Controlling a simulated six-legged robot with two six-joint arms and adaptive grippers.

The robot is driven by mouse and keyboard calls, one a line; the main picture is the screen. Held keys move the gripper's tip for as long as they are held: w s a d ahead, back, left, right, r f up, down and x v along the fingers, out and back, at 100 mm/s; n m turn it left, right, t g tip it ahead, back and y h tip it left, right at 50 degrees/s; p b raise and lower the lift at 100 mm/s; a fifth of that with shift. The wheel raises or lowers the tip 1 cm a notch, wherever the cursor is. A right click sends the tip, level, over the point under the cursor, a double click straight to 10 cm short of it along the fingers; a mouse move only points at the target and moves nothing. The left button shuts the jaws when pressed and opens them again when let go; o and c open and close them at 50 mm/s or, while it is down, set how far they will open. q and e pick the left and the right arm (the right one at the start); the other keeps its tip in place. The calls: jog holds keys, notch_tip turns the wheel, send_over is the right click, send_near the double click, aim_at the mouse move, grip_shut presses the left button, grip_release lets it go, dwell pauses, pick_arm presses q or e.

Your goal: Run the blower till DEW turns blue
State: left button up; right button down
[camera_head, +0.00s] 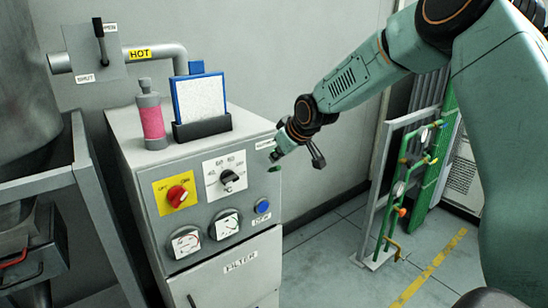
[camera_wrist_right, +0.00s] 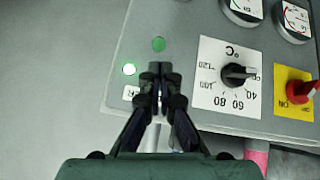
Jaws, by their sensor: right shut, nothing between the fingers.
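The grey blower cabinet (camera_head: 140,165) stands left of centre in the head view. The round DEW lamp (camera_head: 262,206) on its front panel looks blue. My right gripper (camera_head: 276,155) is shut and empty at the panel's upper right, by a partly covered label. The darker green button also shows in the head view (camera_head: 274,169). My left gripper is out of view.
The panel has a red knob (camera_head: 178,194) on yellow, a black temperature dial (camera_head: 229,178) and two gauges (camera_head: 186,242). A pink column (camera_head: 152,122) and a blue-framed filter (camera_head: 201,97) stand on top. A HOT pipe (camera_head: 165,55) runs behind.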

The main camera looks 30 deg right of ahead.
aim_at(274, 170)
jog(key=shift+b+x, duration=0.3)
jog(key=shift+x, duration=0.6)
jog(key=shift+w+d+f, duration=0.1)
jog(key=shift+w+f, duration=0.05)
jog(key=shift+w+f, duration=0.1)
jog(key=shift+w, duration=0.1)
jog(key=shift+s+t+b, duration=0.25)
jog(key=shift+t+b, duration=0.15)
jog(key=shift+f+t, duration=0.1)
jog(key=shift+t, duration=0.2)
jog(key=shift+s+t+b, duration=0.15)
jog(key=shift+t+b, duration=0.15)
jog(key=shift+b, duration=0.05)
jog(key=shift+f+t, duration=0.15)
jog(key=shift+t, duration=0.15)
